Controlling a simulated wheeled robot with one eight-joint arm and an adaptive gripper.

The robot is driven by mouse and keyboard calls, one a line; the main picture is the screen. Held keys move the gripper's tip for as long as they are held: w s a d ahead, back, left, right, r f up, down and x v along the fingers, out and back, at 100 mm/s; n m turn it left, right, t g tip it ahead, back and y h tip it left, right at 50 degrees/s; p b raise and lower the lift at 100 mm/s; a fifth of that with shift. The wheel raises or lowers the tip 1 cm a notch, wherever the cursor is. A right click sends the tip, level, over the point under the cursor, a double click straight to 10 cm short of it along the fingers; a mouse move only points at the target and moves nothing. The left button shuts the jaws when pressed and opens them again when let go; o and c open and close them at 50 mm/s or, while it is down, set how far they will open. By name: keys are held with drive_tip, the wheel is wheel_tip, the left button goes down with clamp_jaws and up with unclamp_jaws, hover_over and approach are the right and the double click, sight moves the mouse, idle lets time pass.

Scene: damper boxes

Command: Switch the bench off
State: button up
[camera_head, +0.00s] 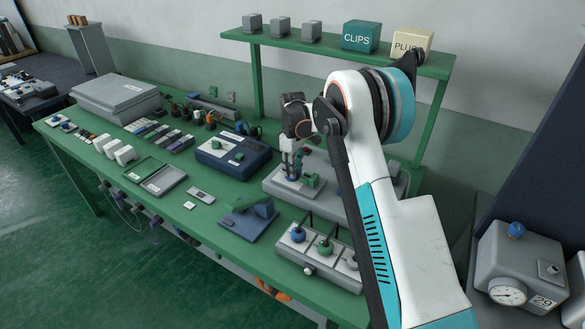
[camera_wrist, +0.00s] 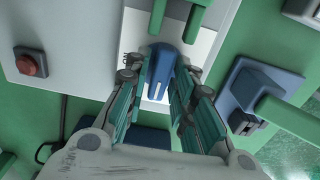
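The bench switch is a blue lever (camera_wrist: 161,68) on a white plate (camera_wrist: 204,47) with a black "ON" label, set in a grey unit. In the head view the white plate (camera_head: 300,191) lies under my gripper (camera_head: 291,152), with a bit of the blue lever (camera_head: 291,178) showing. In the wrist view my gripper (camera_wrist: 161,90) has one finger on each side of the lever. The fingers stand apart, with narrow gaps seeming to show beside the lever; I cannot tell whether either touches it. Nothing is held clear of the unit.
A green handle (camera_head: 312,181) stands right beside the plate. A red button (camera_wrist: 31,64) is on the grey unit. A blue fixture (camera_head: 249,219) and a grey box with knobs (camera_head: 318,257) stand nearby. A green shelf (camera_head: 337,57) with blocks is behind.

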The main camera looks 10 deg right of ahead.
drive_tip(key=shift+r, duration=0.15)
wheel_tip(320, 180, up, 12)
idle(0.5)
drive_tip(key=s+r+m+t, duration=0.2)
drive_tip(key=s+r, duration=0.6)
drive_tip(key=s, duration=0.2)
drive_tip(key=s+r+m+t, duration=0.1)
drive_tip(key=s+r+m, duration=0.2)
drive_tip(key=s+r, duration=0.65)
drive_tip(key=s+f+m+t, duration=0.2)
drive_tip(key=s+f, duration=0.2)
drive_tip(key=s, duration=0.8)
drive_tip(key=s+f+m+t, duration=0.2)
drive_tip(key=s+f, duration=0.1)
drive_tip(key=s, duration=0.9)
drive_tip(key=shift+f, duration=0.35)
